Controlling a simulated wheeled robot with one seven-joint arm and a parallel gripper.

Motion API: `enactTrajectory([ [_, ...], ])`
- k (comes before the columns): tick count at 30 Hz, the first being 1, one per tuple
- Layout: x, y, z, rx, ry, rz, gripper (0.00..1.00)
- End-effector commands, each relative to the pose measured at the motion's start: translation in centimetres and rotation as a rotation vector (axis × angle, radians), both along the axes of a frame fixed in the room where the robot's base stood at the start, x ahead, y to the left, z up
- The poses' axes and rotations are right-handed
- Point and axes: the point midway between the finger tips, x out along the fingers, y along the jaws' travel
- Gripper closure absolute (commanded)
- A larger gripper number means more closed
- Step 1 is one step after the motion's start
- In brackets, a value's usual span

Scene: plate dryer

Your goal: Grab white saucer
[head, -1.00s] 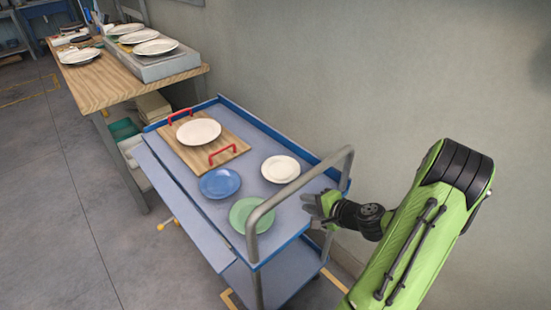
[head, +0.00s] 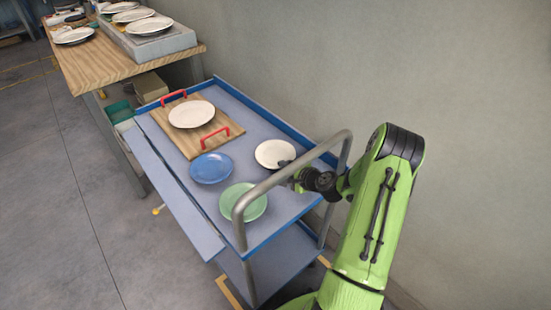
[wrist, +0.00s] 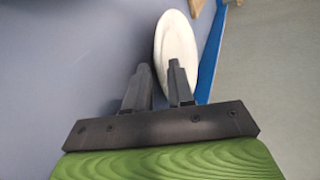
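The white saucer (head: 274,153) lies on the blue cart's top, right of the wooden tray. In the wrist view the saucer (wrist: 177,38) appears beyond the fingers, partly hidden by the right finger. My gripper (head: 287,165) is at the saucer's near right edge in the head view. In the wrist view its two black fingers (wrist: 156,70) stand apart with nothing clamped between them. The saucer's left edge shows near the gap between the fingertips. I cannot tell whether a finger touches it.
A blue plate (head: 211,168) and a green plate (head: 243,203) lie nearby on the cart (head: 165,137). A larger white plate (head: 192,114) sits on a wooden tray (head: 190,145) with red handles. The cart's grey handle rail (head: 240,212) rises beside my arm. A wall borders the right.

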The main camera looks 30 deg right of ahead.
Motion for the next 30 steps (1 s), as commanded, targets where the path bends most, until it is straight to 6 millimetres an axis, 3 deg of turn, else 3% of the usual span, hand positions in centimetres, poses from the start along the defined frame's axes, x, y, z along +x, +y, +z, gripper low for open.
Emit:
enactTrajectory([
  [3, 1.6, 0.2, -1.0, -0.001, 0.0, 0.003, 0.77],
  [10, 1.9, 0.2, -1.0, 0.001, 0.001, 0.001, 0.77],
  [15, 1.8, 0.2, -1.0, 0.001, 0.001, 0.001, 1.0],
  [30, 1.8, 0.2, -0.1, 0.0, -0.001, 0.001, 1.0],
])
